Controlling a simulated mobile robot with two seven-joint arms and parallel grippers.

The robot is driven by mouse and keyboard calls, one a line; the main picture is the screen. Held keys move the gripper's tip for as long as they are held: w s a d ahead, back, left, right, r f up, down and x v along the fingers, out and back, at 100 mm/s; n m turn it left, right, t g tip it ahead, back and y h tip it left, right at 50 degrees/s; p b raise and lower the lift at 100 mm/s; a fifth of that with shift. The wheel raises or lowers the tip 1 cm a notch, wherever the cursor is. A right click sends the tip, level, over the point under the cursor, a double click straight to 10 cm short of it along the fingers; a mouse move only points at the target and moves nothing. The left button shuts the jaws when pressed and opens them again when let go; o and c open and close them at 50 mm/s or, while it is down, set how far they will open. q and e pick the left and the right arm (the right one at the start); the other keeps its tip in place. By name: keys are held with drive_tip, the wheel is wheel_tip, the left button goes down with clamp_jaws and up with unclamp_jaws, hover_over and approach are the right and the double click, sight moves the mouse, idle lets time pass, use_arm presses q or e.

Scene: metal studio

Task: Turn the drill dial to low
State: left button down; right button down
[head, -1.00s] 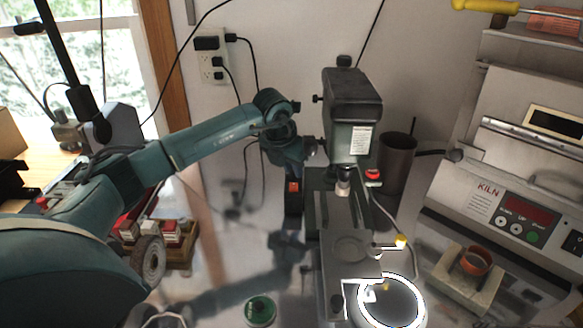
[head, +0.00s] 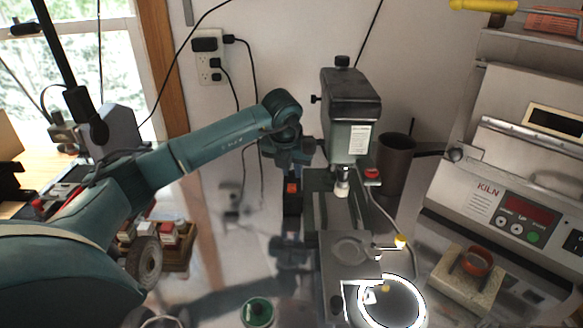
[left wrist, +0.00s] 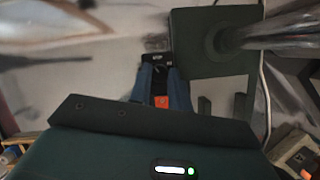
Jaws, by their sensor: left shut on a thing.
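The drill press (head: 349,110) stands upright at the middle of the head view. Left of its column is a black control box (head: 292,206) with an orange button (head: 291,188). My left gripper (head: 291,163) is just above this box, pointing down. In the left wrist view, the blue fingers of my left gripper (left wrist: 158,72) are closed at a black part with small white marks (left wrist: 157,60). The orange button (left wrist: 160,102) shows between the fingers. The dial is mostly hidden by the fingers, and I cannot read its setting. My right gripper is not in view.
The wall is close behind.

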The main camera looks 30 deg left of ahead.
use_arm(q)
drive_tip(key=c, duration=1.6)
unclamp_jaws()
